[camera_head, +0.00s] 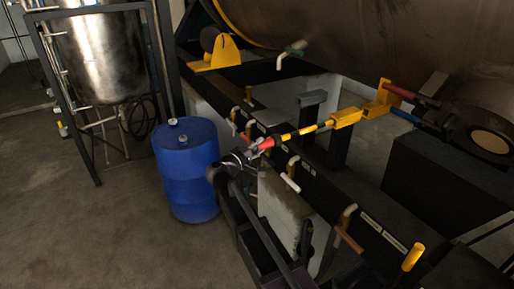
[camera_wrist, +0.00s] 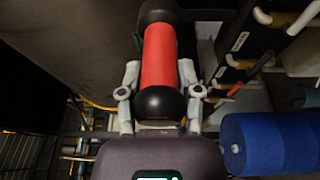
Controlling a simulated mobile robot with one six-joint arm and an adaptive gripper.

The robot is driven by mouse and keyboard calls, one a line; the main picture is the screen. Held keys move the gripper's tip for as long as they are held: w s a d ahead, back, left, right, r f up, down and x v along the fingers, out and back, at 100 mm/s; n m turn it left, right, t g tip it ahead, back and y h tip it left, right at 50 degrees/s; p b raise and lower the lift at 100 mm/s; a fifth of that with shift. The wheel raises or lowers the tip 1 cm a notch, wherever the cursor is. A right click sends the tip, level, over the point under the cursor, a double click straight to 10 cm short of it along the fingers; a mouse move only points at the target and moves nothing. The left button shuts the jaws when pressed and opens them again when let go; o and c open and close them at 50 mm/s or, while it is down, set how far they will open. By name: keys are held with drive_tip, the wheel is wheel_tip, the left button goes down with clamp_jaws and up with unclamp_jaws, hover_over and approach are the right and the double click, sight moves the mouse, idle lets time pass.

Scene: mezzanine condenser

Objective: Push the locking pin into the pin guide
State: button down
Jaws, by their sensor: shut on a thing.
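A red grip with black ends (camera_wrist: 160,55) fills the middle of the wrist view and lies between the two fingers of my gripper (camera_wrist: 160,92). In the head view my gripper (camera_head: 250,151) is shut on this red grip (camera_head: 266,143). A yellow rod with dark bands (camera_head: 308,130), seemingly the locking pin, runs from the grip up and to the right. It meets a yellow block (camera_head: 345,117), which looks like the pin guide, on a yellow bracket (camera_head: 380,104). I cannot tell how deep the rod sits in the block.
A blue drum (camera_head: 188,178) stands left of my arm and shows in the wrist view (camera_wrist: 275,143). A dark beam with pipes and valve handles (camera_head: 290,183) runs below the rod. A large tank (camera_head: 400,40) is behind. A steel vessel (camera_head: 100,55) stands at the left.

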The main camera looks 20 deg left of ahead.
drive_tip(key=shift+w+d, duration=0.6)
drive_tip(key=shift+w, duration=0.1)
drive_tip(key=shift+w+d, duration=0.3)
drive_tip(key=shift+w, duration=0.1)
idle(0.8)
approach(317, 125)
drive_tip(key=shift+w+a+f, duration=0.1)
drive_tip(key=shift+a+f, duration=0.1)
drive_tip(key=shift+a, duration=0.75)
drive_tip(key=shift+w+a+f, duration=0.15)
drive_tip(key=shift+a+f, duration=0.05)
drive_tip(key=shift+a, duration=0.75)
idle(0.4)
drive_tip(key=shift+w+d, duration=0.25)
drive_tip(key=shift+w, duration=0.05)
idle(1.0)
drive_tip(key=shift+w+d, duration=1.8)
drive_tip(key=shift+w, duration=0.2)
drive_tip(key=shift+w+d, duration=1.75)
drive_tip(key=shift+w, duration=0.3)
